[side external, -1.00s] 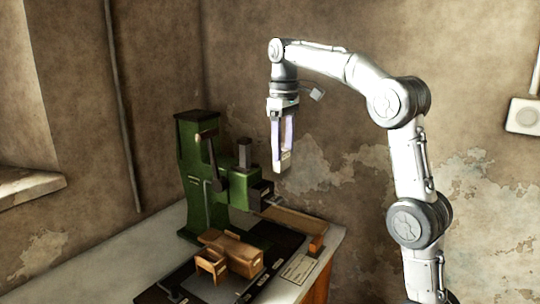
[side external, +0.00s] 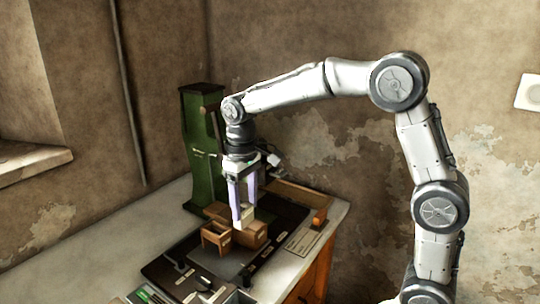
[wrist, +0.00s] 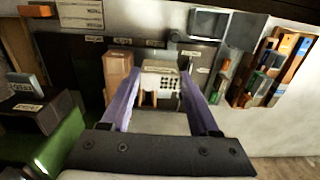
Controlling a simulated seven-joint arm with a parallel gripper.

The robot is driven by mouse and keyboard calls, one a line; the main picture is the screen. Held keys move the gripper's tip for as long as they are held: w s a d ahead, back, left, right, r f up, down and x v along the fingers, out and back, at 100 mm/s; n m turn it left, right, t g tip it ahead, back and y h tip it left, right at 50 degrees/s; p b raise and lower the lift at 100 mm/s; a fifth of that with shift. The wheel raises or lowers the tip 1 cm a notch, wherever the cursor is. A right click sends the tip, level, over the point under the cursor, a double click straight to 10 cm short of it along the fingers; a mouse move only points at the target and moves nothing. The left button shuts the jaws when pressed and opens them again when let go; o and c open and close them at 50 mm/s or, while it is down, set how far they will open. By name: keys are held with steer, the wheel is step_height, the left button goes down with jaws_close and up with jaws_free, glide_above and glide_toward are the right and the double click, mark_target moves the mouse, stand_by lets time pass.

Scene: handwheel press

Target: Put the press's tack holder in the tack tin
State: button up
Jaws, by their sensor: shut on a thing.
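My gripper (side external: 244,218) is shut on a small pale block with rows of dark dots, which looks like the tack holder (wrist: 162,79). The block sits between the fingertips in the wrist view and is partly covered by a finger in the side view. It is over or beside brown wooden boxes (side external: 215,238); the gap beneath it is unclear. A grey box (wrist: 207,22) at the bench's front, also in the side view (side external: 228,293), may be the tack tin; its label is not readable.
The green press (side external: 203,150) stands behind my gripper, partly hidden by my arm. A tray of coloured items (wrist: 270,68) lies at the right in the wrist view. A label card (side external: 303,241) and an orange block (side external: 319,217) lie near the bench edge.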

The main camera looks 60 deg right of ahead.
steer(key=shift+s+a+f, duration=1)
steer(key=shift+a+f, duration=0.9)
steer(key=shift+f, duration=0.8)
steer(key=shift+s+a+f, duration=0.95)
steer(key=shift+a+f, duration=0.9)
steer(key=shift+f, duration=0.9)
steer(key=shift+s+a+f, duration=1)
steer(key=shift+a+f, duration=0.9)
steer(key=shift+f, duration=0.8)
steer(key=shift+f, duration=0.2)
steer(key=shift+f, duration=1.15)
